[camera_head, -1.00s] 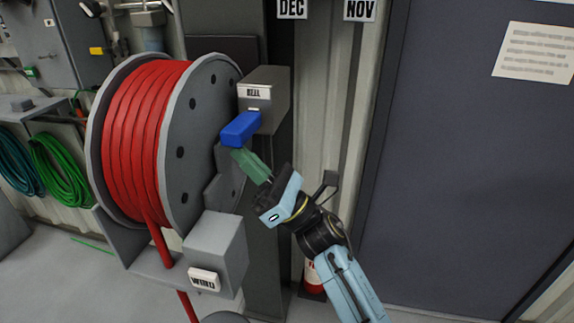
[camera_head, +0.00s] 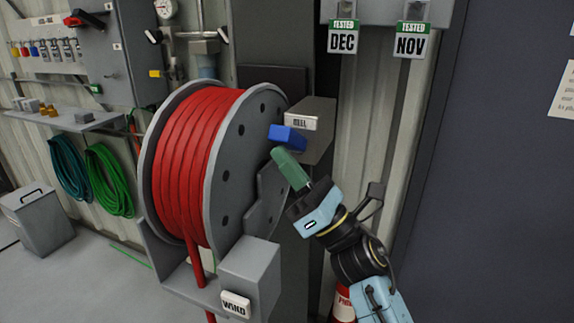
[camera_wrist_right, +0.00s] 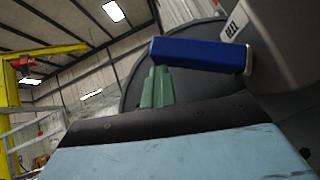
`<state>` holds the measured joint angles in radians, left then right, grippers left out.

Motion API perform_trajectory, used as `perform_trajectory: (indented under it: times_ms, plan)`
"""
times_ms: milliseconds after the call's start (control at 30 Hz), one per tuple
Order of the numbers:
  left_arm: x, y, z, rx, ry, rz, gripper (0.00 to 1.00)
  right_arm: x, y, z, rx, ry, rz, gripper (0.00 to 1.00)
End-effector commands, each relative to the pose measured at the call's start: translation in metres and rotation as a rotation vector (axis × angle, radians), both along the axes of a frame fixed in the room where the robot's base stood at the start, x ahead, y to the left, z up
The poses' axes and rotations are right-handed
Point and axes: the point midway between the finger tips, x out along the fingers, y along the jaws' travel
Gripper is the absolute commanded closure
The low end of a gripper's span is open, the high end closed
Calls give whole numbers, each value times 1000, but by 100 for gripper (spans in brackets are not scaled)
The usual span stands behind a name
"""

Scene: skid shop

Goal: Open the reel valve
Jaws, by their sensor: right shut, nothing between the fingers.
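The reel valve is a grey box labelled REEL (camera_head: 317,117) with a blue lever handle (camera_head: 288,138) on its front, beside the hose reel. The handle also shows in the right wrist view (camera_wrist_right: 198,54), running across to the box at the right. My right gripper (camera_head: 284,158) has green fingers, shut with nothing between them. Its fingertips are just below the blue handle; in the wrist view they reach the handle's lower edge near its free left end. I cannot tell whether they touch. My left gripper is not in view.
A grey reel (camera_head: 236,180) of red hose (camera_head: 190,165) stands left of the valve. A grey box labelled WIND (camera_head: 250,275) juts out below. A dark door (camera_head: 490,190) is at the right. Green and teal hoses hang at the left wall.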

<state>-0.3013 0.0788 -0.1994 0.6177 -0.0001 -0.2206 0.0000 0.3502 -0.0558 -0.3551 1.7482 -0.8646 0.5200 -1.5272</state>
Motion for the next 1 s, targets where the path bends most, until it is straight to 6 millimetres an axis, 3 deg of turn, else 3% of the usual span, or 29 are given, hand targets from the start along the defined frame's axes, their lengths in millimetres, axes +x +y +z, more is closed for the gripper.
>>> perform_trajectory:
  times_ms: [467,800,1000]
  plan:
    - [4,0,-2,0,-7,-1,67,-2,-1,7,11,-15,-1,100]
    - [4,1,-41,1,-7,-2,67,-15,10,-38,3,-4,5,100]
    - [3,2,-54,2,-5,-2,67,-46,-17,-67,-1,-1,4,100]
